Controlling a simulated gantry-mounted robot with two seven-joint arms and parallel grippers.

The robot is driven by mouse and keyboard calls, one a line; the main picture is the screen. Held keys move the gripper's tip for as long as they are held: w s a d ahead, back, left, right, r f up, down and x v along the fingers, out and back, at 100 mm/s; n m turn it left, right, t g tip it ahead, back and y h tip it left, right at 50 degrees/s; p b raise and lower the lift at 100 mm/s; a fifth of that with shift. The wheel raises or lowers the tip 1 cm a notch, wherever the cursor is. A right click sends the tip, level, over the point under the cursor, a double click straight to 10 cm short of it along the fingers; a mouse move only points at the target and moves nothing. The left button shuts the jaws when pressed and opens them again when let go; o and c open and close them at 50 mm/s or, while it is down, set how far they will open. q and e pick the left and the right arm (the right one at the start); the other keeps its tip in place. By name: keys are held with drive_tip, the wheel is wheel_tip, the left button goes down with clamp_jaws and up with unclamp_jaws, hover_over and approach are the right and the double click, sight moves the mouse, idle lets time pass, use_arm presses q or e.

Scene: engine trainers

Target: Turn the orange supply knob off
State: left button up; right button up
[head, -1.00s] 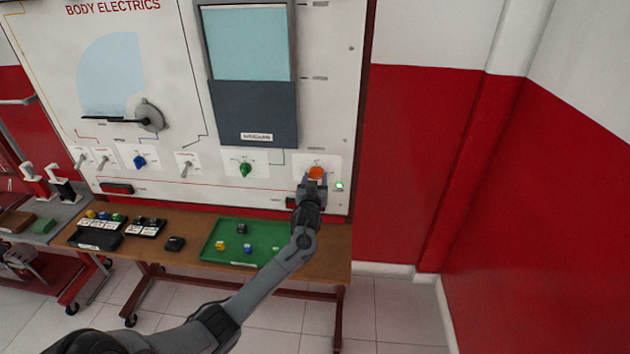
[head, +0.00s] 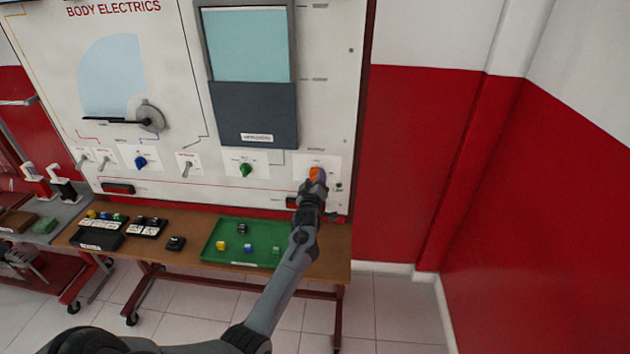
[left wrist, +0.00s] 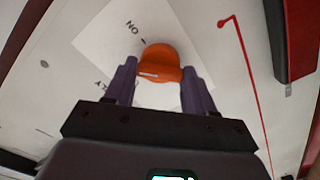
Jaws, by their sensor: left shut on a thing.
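The orange supply knob (head: 317,174) sits on a white plate at the lower right of the wall panel. In the left wrist view the knob (left wrist: 161,62) shows between the two purple fingers of my left gripper (left wrist: 160,83), with part of it beyond the fingertips. My left gripper (head: 315,184) is shut on the knob from below in the head view. Markings on the plate (left wrist: 115,45) show partly, with an upside-down "ON" near the knob. A small indicator (head: 339,186) right of the knob looks dark. My right gripper is not in view.
A green knob (head: 246,170) and a blue knob (head: 140,162) are on the panel to the left. Below, a table (head: 190,228) holds a green tray (head: 210,252) with small blocks. The red wall (head: 415,150) stands at the right.

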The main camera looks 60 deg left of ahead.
use_arm(q)
drive_tip(key=n, duration=0.4)
drive_tip(key=shift+n, duration=0.3)
drive_tip(key=n, duration=0.4)
drive_tip(key=shift+n, duration=0.4)
drive_tip(key=o, duration=1)
drive_tip(key=shift+o, duration=0.2)
drive_tip(key=p+v, duration=0.1)
drive_tip(key=v, duration=1)
